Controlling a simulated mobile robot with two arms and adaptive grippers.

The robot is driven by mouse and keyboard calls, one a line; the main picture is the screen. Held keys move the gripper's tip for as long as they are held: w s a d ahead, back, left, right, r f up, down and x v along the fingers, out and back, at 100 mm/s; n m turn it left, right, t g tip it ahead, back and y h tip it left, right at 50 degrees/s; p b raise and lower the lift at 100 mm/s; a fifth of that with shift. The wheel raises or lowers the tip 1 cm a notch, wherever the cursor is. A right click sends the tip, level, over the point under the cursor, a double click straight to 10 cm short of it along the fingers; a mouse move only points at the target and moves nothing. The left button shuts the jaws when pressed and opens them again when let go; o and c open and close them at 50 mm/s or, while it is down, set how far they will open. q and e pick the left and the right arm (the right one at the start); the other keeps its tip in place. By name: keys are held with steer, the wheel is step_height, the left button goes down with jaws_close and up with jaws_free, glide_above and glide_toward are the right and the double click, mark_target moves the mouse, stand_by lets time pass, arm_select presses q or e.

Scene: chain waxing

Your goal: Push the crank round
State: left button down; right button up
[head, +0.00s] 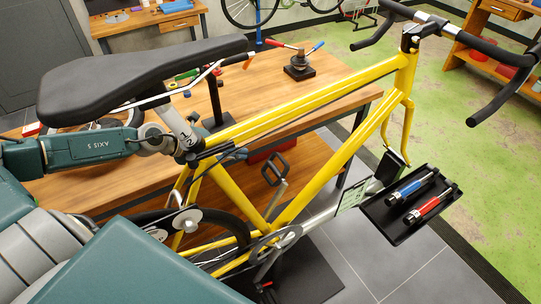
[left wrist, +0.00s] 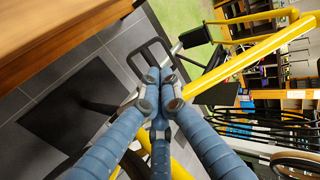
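A yellow bike frame (head: 300,103) stands in a work stand in the head view. Its chainring (head: 275,243) is low in the middle. A silver crank arm (head: 274,203) points up from it to a black cage pedal (head: 276,169). My left arm comes in from the left below the saddle (head: 140,75); its gripper is not clear there. In the left wrist view my left gripper (left wrist: 160,88) has its blue fingers brought together with nothing visible between them. The pedal (left wrist: 138,62) shows just beyond the fingertips; I cannot tell whether they touch. My right gripper is not seen.
A wooden bench (head: 335,100) stands behind the frame. A black tray (head: 402,235) with blue and red handled tools is at the right. The rear chain and wheel parts (head: 187,220) lie left of the chainring. Open grey floor (head: 400,270) is at lower right.

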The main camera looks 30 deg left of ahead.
mark_target(276, 157)
arm_select(q)
steer(key=p+x, duration=0.1)
steer(key=x, duration=1.2)
steer(key=shift+d+r, duration=0.1)
steer(key=shift+r, duration=0.1)
steer(key=shift+p, duration=0.3)
